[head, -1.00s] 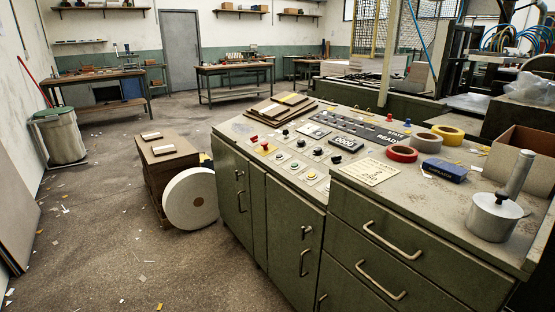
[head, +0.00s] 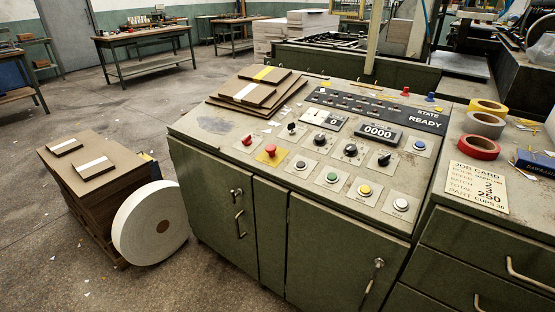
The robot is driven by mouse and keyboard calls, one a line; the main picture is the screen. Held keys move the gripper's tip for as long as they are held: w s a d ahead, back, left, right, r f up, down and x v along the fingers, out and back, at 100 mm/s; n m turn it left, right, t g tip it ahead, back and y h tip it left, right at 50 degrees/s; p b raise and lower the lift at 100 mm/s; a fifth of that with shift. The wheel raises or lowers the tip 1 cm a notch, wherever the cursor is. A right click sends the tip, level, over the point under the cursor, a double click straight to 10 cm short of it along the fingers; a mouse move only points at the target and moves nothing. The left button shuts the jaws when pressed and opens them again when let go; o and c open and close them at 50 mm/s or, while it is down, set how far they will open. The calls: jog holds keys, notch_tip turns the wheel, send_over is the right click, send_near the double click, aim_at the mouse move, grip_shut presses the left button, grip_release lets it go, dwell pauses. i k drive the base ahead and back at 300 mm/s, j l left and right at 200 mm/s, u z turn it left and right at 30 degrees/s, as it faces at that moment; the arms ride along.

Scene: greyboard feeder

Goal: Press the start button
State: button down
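The control console (head: 215,155) stands in the middle of the view with a sloping grey top. A green push button (head: 332,178) sits on a small pale plate in the front row. A red mushroom button (head: 271,150) sits on a yellow plate further left. The labels under the buttons are too small to read, so I cannot tell from lettering which is start. The state panel (head: 428,118) reads READY. My gripper is not in view.
Brown boards (head: 255,88) lie on the console's back left. A counter (head: 379,135) reads 0000. Tape rolls (head: 478,147) and a job card (head: 477,186) lie on the right cabinet. A board stack (head: 85,185) and white roll (head: 150,222) stand on the floor at left.

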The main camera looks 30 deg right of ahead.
aim_at(332, 176)
jog(key=i+j+u, duration=0.1)
jog(key=i, duration=0.5)
jog(key=i+j+u, duration=0.1)
jog(key=i+j, duration=0.15)
jog(key=i, duration=0.35)
